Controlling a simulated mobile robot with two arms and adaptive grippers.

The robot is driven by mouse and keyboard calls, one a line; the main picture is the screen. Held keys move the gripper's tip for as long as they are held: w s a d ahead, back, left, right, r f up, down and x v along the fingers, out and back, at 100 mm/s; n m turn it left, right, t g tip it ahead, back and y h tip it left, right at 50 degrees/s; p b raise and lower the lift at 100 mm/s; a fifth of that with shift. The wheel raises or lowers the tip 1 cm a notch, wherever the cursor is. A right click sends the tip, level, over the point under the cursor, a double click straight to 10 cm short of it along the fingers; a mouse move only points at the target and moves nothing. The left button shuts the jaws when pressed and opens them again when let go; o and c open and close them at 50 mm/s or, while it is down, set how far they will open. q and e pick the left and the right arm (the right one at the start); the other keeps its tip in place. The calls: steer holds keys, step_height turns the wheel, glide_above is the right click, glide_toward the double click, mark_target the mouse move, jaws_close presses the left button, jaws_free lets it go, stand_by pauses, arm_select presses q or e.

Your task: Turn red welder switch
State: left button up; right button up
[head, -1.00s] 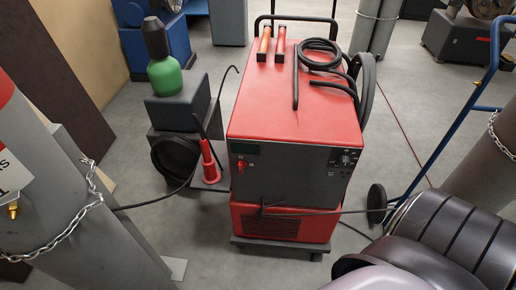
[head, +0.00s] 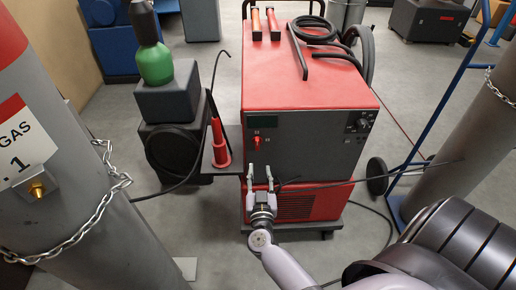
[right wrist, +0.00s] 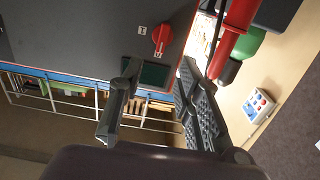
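The red welder (head: 305,80) stands on a low cart, with a dark grey front panel. Its red switch (head: 257,141) is a small knob on the left of that panel, below a dark display (head: 263,121). In the right wrist view the switch (right wrist: 162,36) sits between white position marks, and the display shows nearer the fingers. My right gripper (head: 260,169) is open and empty, in front of the welder and below the switch in the head view. Its two fingers (right wrist: 160,70) are spread, apart from the switch. My left gripper is not in view.
A grey gas cylinder (head: 60,170) with a chain stands at left. A red torch (head: 220,145) in a holder is beside the welder's left side. A cable (head: 370,181) crosses the lower front. A blue hand truck (head: 432,110) stands at right.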

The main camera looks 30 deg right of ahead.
mark_target(257, 146)
steer(key=b+x, duration=0.1)
steer(key=x, duration=1)
steer(key=shift+w+a, duration=0.1)
steer(key=shift+w, duration=0.15)
steer(key=shift+c, duration=0.2)
jaws_close()
